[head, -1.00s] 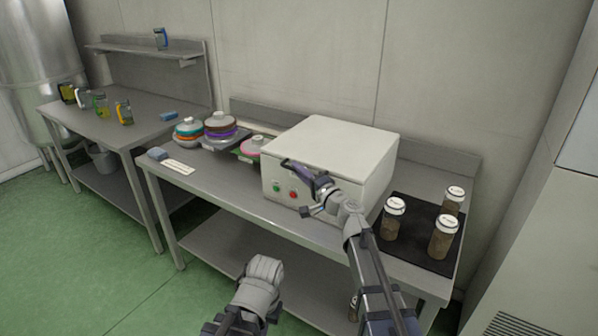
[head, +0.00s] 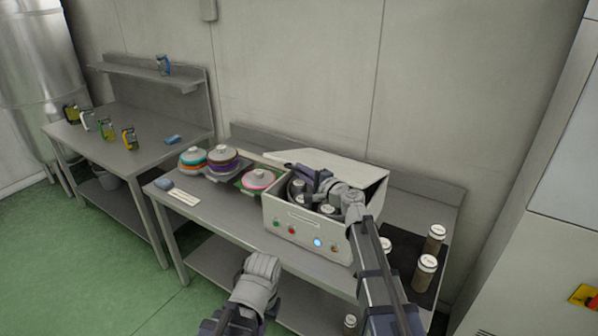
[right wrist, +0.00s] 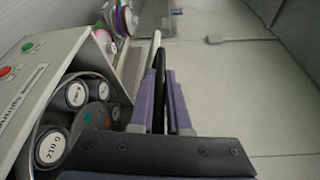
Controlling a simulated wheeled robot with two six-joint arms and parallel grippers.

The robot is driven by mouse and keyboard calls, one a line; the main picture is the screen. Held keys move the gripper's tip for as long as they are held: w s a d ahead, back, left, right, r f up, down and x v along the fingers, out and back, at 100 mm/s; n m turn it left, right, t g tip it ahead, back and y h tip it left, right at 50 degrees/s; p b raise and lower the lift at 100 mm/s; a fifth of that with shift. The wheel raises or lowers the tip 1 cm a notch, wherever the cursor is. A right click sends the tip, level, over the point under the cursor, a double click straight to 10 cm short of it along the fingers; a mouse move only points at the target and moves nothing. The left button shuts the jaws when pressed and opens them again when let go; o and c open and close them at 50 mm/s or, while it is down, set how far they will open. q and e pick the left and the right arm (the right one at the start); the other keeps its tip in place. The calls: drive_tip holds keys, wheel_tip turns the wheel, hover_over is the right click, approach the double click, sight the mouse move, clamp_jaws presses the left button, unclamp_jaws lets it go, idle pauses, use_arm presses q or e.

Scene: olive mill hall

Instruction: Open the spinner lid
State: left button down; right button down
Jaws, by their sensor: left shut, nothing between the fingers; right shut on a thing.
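The spinner (head: 288,229) is a white box with coloured buttons on its front. Its lid (head: 355,168) is raised and tilted back, and a round chamber with several grey-capped jars (head: 297,186) shows inside. My right gripper (head: 318,182) is over the opening, shut on the lid's handle. In the right wrist view its purple fingers (right wrist: 172,100) close around a dark bar beside the pale lid edge (right wrist: 143,85). The rotor with labelled jars (right wrist: 75,95) shows at left there. My left gripper (head: 262,268) is low in front of the table, away from the spinner; its fingers are hidden.
White-capped jars (head: 426,272) stand on a dark mat at the right end of the table. Stacked coloured discs (head: 223,158) and a pink disc (head: 258,180) stand left of the spinner. A second table (head: 140,150) with small bottles is further left.

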drive_tip(key=shift+m+g, duration=0.3)
drive_tip(key=shift+m, duration=0.3)
drive_tip(key=w+r+p, duration=0.1)
drive_tip(key=r+p, duration=0.1)
drive_tip(key=w+d+r+p, duration=0.1)
drive_tip(key=r+p, duration=0.1)
drive_tip(key=r, duration=0.1)
drive_tip(key=w+d+r+p, duration=0.1)
drive_tip(key=r+p, duration=0.1)
drive_tip(key=shift+w+d+r+p, duration=0.15)
drive_tip(key=shift+r+p, duration=0.05)
drive_tip(key=shift+p, duration=0.15)
drive_tip(key=shift+w+d+r+p, duration=0.3)
drive_tip(key=shift+w+r+p, duration=0.05)
drive_tip(key=shift+r+p, duration=0.25)
drive_tip(key=c, duration=0.9)
unclamp_jaws()
drive_tip(key=shift+s, duration=0.1)
